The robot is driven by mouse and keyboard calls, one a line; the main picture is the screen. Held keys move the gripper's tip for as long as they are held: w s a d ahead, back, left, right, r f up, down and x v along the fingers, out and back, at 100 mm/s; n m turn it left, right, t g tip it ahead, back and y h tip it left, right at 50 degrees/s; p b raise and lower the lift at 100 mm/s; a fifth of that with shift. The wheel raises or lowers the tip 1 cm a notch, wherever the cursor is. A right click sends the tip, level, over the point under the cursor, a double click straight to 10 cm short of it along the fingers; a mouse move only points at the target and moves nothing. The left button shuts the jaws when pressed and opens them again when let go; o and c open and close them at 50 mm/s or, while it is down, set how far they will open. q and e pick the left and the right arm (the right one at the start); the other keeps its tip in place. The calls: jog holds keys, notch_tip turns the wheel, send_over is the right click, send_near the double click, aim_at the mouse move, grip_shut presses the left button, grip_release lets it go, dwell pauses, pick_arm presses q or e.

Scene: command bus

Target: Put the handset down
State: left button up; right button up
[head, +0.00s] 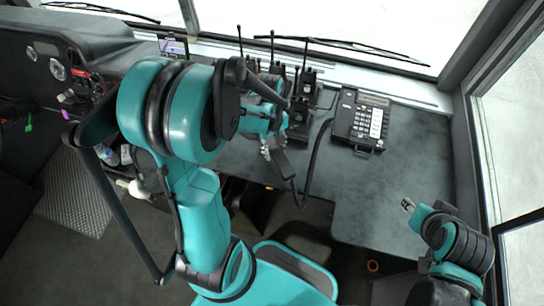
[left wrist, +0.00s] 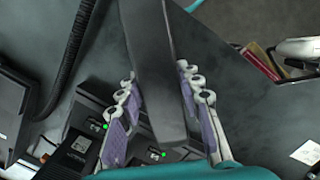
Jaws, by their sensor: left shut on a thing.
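My left gripper (head: 268,148) hangs over the desk, left of the desk phone base (head: 362,120). It is shut on the dark handset (head: 281,164), which is partly hidden by the arm. In the left wrist view the handset (left wrist: 158,70) runs lengthwise between the purple-padded fingers. A dark cord (head: 315,160) loops from the base side toward the handset. The phone base has a keypad and lies on the desk; part of it shows at the left edge of the left wrist view (left wrist: 10,105). My right gripper (head: 408,205) is small over the right of the desk; its opening is unclear.
Several radios (head: 304,95) with tall antennas stand in chargers left of the phone, close to my left gripper. The grey desk (head: 385,185) is clear in front of the phone. The windshield ledge bounds the back, and a window frame the right side.

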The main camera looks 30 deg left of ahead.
aim_at(272, 155)
pick_arm(q)
jog(key=shift+a+f, duration=0.4)
jog(key=shift+a, duration=0.15)
notch_tip(272, 155, down, 4)
jog(key=shift+b, duration=1.1)
jog(key=shift+r, duration=0.1)
jog(key=shift+f, duration=0.2)
jog(key=o, duration=1.3)
jog(key=shift+r, duration=0.1)
